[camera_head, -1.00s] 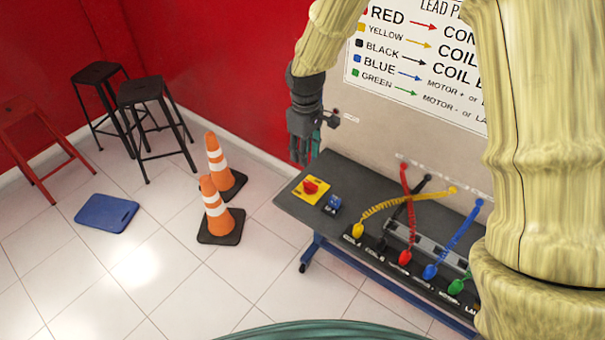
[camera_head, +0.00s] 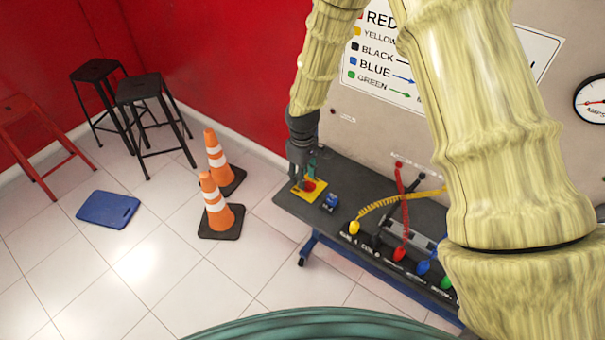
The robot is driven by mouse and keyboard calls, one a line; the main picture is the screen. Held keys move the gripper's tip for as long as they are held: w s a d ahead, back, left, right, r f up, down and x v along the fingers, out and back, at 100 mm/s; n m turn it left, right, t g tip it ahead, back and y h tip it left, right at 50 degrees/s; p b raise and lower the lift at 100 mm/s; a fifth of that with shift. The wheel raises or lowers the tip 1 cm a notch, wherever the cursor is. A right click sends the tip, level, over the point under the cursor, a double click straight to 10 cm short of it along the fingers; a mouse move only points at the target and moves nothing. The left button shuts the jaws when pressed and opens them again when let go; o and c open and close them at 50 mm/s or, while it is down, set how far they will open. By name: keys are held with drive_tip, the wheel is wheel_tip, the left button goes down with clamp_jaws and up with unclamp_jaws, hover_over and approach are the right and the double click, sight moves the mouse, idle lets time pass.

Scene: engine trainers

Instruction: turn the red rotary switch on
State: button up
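The red rotary switch (camera_head: 309,186) sits on a yellow plate (camera_head: 315,194) at the left end of the dark trainer bench (camera_head: 340,217). My gripper (camera_head: 299,178) points down at the switch and overlaps its left and upper part in the head view. The fingers are small and dark here, so I cannot tell whether they are open or touch the knob. The switch's exact angle is partly hidden.
A blue switch (camera_head: 330,202) stands just right of the yellow plate. Coloured leads, including a yellow cable (camera_head: 385,204) and a red cable (camera_head: 402,210), cross the bench farther right. Two cones (camera_head: 218,205) and stools stand on the floor at left.

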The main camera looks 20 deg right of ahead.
drive_tip(key=shift+f, duration=0.3)
clamp_jaws()
